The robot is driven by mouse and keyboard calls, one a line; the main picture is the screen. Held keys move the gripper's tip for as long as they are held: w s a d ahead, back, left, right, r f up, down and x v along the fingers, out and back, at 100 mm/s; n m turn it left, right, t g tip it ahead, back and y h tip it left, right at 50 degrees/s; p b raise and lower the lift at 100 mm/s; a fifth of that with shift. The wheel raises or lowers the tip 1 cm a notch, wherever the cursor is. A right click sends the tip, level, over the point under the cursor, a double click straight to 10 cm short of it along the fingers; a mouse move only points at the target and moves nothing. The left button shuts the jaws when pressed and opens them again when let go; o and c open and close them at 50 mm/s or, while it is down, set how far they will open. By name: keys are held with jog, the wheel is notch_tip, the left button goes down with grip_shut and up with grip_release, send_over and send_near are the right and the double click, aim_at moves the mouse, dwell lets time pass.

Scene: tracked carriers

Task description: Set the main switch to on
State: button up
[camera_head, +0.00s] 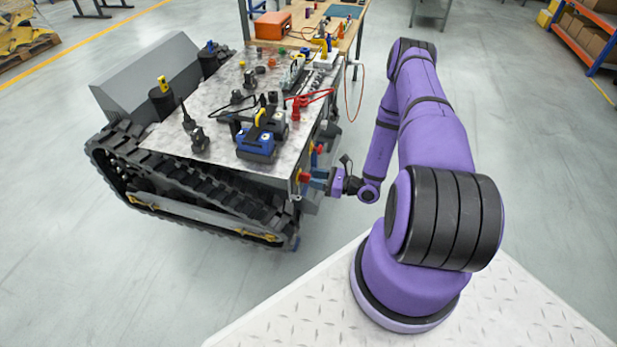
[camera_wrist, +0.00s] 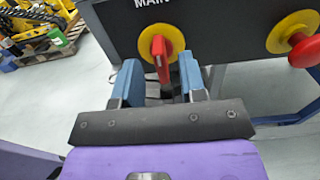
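The main switch (camera_wrist: 160,50) is a red handle on a round yellow plate, set in a dark panel under white lettering that reads "MAIN". In the wrist view the handle points downward, close to vertical. My gripper (camera_wrist: 158,76) is open, with one blue finger on each side of the handle's lower part and visible gaps between them. In the head view my gripper (camera_head: 315,180) is at the end face of the tracked carrier (camera_head: 225,152), by a red part there. Its fingers are small in that view, and the switch is mostly hidden.
A red mushroom-shaped knob (camera_wrist: 305,50) on a yellow plate sits right of the switch on the same panel. A blue-and-black device (camera_head: 257,147) and several small parts stand on the carrier's top. A workbench (camera_head: 340,28) stands behind.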

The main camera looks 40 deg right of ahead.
aim_at(308, 176)
jog(key=shift+x, duration=1.5)
grip_shut()
